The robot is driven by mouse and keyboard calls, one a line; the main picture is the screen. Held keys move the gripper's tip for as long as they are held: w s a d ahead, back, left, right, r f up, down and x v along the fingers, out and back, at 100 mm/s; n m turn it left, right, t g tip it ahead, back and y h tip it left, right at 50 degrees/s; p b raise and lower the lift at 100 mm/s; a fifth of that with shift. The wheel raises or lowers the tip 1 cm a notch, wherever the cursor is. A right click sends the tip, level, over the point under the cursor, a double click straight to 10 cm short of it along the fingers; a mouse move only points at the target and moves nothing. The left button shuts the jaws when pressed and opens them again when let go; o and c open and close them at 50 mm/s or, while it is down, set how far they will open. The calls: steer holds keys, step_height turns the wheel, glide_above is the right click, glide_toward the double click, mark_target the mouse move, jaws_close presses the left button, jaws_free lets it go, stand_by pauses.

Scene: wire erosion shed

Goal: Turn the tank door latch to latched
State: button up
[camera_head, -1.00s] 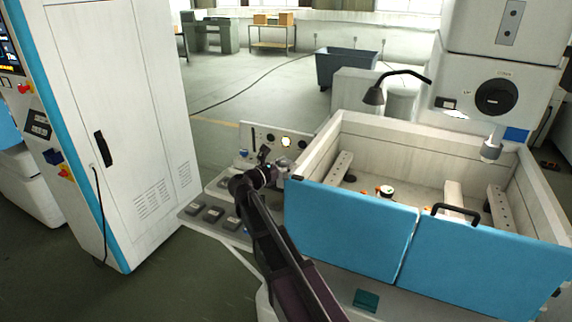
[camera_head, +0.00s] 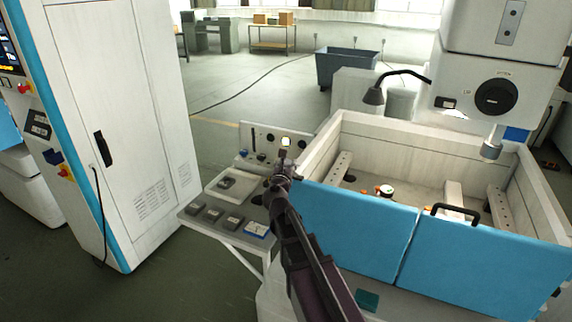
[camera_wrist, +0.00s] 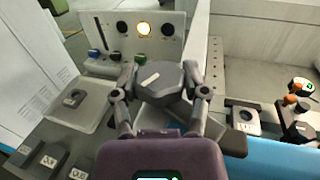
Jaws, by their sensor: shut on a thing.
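The tank door latch, a dark grey knob with a short pale mark (camera_wrist: 165,76), sits between my fingers in the wrist view. My gripper (camera_wrist: 163,88) is shut on it, one finger on each side. In the head view my gripper (camera_head: 284,166) is at the left end of the tank, by the blue left door panel (camera_head: 350,230); my arm and fingers largely hide the latch there. The pale mark slants up to the right in the wrist view. The doors look closed, side by side.
A panel with a lit lamp (camera_wrist: 144,29) and dark dials stands behind the latch. A ledge with several button boxes (camera_head: 210,213) lies to the left. The tank wall (camera_wrist: 216,62) is close on the right.

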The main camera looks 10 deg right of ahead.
steer(key=shift+w+y, duration=0.1)
steer(key=shift+y, duration=0.2)
steer(key=o, duration=1.1)
steer(key=shift+o, duration=0.2)
steer(key=v, duration=1.2)
steer(key=shift+f, duration=0.1)
